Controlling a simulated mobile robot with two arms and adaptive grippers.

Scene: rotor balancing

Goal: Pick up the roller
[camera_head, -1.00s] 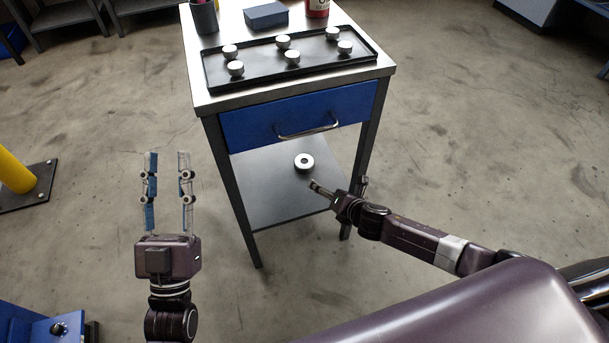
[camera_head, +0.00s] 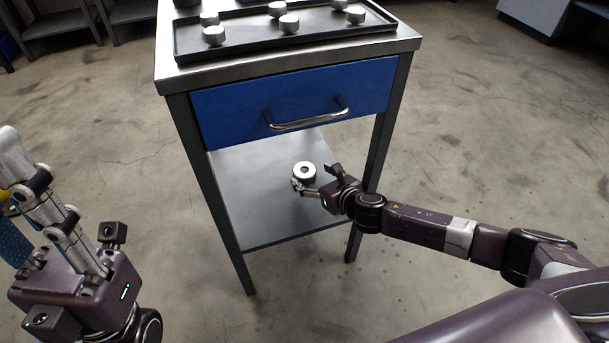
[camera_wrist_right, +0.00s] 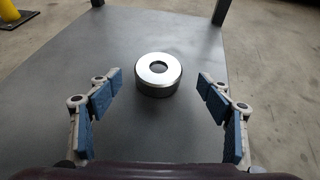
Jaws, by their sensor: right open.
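The roller (camera_head: 304,168) is a short, silver ring-shaped cylinder with a dark centre hole. It stands upright on the grey lower shelf (camera_head: 250,200) of the bench, and also shows in the right wrist view (camera_wrist_right: 142,68). My right gripper (camera_head: 313,180) is open at the roller's near side. In the right wrist view, its blue-padded fingers (camera_wrist_right: 159,78) stand apart, one to each side, with visible gaps to the roller. My left gripper (camera_head: 15,195) is at the left edge, away from the bench, seen from the side and partly cut off.
Above the shelf is a blue drawer (camera_head: 230,108) with a metal handle (camera_head: 308,120). A black tray (camera_head: 240,50) with several silver cylinders sits on the bench top. Bench legs (camera_head: 385,140) frame the shelf.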

